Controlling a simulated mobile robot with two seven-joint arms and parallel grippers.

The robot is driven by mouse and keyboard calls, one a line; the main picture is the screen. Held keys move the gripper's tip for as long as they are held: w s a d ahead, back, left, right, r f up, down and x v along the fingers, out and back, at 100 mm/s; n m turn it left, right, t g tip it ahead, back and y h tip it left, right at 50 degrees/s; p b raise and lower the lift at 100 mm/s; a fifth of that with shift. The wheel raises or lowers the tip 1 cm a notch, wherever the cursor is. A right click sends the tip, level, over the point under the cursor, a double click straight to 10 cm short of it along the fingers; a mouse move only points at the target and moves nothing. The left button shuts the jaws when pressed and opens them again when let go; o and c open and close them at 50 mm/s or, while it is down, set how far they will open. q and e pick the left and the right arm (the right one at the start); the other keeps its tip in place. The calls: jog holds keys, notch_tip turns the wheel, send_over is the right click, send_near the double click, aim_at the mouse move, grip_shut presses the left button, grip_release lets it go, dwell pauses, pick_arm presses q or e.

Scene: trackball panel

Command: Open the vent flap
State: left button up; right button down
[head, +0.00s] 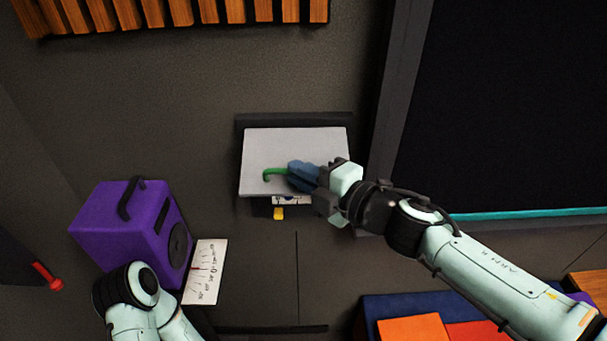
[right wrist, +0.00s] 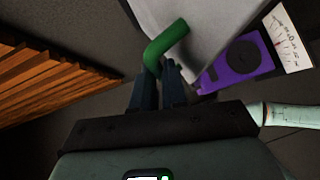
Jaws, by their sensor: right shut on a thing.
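The vent flap (head: 265,150) is a light grey panel in the middle of the head view, with a dark frame along its top edge. A green bent handle (head: 270,175) is on its face, near the lower edge. My right gripper (head: 303,177) comes in from the right, and its blue fingers are shut on the handle. In the right wrist view the green handle (right wrist: 166,42) rises from between the fingertips (right wrist: 160,72), with the flap (right wrist: 205,30) behind it. How far the flap is swung out is hard to tell. My left gripper is out of view.
A purple box (head: 115,225) with a black handle stands at the left, beside a white dial card (head: 206,270). A yellow piece (head: 279,213) shows just below the flap. Wooden slats (head: 180,14) run above, and a big dark panel (head: 505,110) fills the right.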

jog(key=shift+w+d+r, duration=0.1)
jog(key=shift+w+d, duration=0.2)
jog(key=c, duration=1.2)
grip_release()
jog(key=shift+w, duration=0.1)
jog(key=shift+o, duration=0.2)
jog(key=shift+w+a+f, duration=0.15)
jog(key=shift+w+f, duration=0.05)
jog(key=shift+w, duration=0.1)
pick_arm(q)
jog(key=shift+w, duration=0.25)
pick_arm(e)
jog(key=shift+s, duration=0.1)
jog(key=shift+s+a, duration=0.1)
jog(key=shift+s, duration=0.1)
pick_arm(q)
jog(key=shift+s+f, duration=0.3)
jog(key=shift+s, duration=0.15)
pick_arm(e)
jog(key=v, duration=1.3)
jog(key=shift+s+r, duration=0.1)
